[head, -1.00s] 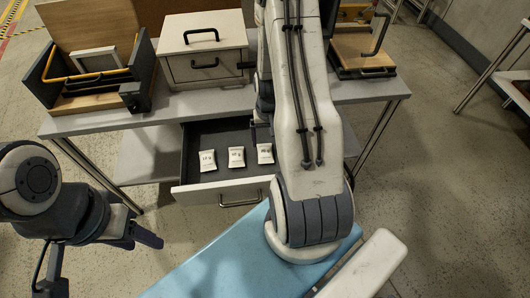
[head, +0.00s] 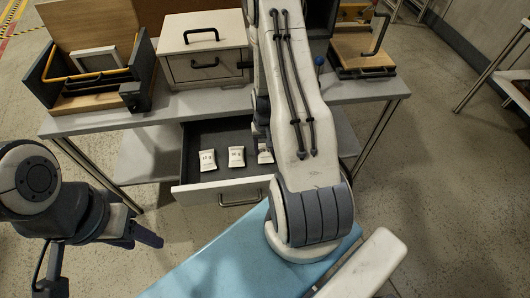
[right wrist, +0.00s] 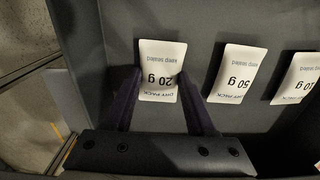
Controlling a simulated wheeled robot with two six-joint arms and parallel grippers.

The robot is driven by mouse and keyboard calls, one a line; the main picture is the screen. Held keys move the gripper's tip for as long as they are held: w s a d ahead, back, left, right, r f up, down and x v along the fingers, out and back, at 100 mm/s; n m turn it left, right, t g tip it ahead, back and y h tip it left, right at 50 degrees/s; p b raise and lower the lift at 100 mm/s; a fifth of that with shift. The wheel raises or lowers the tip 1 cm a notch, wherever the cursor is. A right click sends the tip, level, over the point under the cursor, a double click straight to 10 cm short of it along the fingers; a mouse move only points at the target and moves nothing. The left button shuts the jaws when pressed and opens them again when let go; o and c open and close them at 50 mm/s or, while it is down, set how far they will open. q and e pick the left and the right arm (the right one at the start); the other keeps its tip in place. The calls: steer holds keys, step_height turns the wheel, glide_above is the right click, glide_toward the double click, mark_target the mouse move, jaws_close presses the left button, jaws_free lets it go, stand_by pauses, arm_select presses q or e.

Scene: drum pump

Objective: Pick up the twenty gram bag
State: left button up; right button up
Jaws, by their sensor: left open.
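The twenty gram bag (right wrist: 161,68) is a white packet lying in the open drawer, the rightmost of the bags in the head view (head: 265,157), where my right arm partly covers it. In the right wrist view its print is upside down. My right gripper (right wrist: 158,76) is open, with one dark finger on each side of the bag. The right-hand finger in that view overlaps the bag's edge; I cannot tell whether either finger touches it. My left gripper (head: 140,228) is open and empty, low at the left, away from the drawer.
A fifty gram bag (right wrist: 237,74) and a ten gram bag (right wrist: 300,78) lie beside it in the grey drawer (head: 190,183). The table (head: 90,122) above carries a white cabinet (head: 205,60), a wooden-based fixture (head: 85,85) and another fixture (head: 362,50).

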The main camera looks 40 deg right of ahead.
mark_target(266, 151)
steer(key=shift+c, duration=0.3)
steer(key=shift+r, duration=0.1)
step_height(266, 151, up, 4)
steer(key=shift+s+r, duration=0.15)
steer(key=shift+r, duration=0.05)
steer(key=s+r, duration=0.2)
steer(key=s, duration=0.1)
steer(key=s+d+r, duration=0.1)
steer(key=s+r, duration=0.1)
steer(key=s, duration=0.2)
steer(key=s+r, duration=0.2)
steer(key=s, duration=0.2)
steer(key=shift+s+d+r, duration=0.1)
steer(key=shift+d+r, duration=0.1)
steer(key=w+a+n+p, duration=0.1)
steer(key=w+a+n, duration=0.1)
steer(key=w+a, duration=0.2)
steer(key=w+a+n+p, duration=0.1)
steer(key=w+a+n, duration=0.1)
steer(key=w+a, duration=0.3)
steer(key=w+a+r+n+p, duration=0.1)
steer(key=w+a+n+p, duration=0.1)
steer(key=w+a, duration=0.3)
steer(key=shift+a+n, duration=0.5)
steer(key=shift+a, duration=1.8)
steer(key=shift+a, duration=0.1)
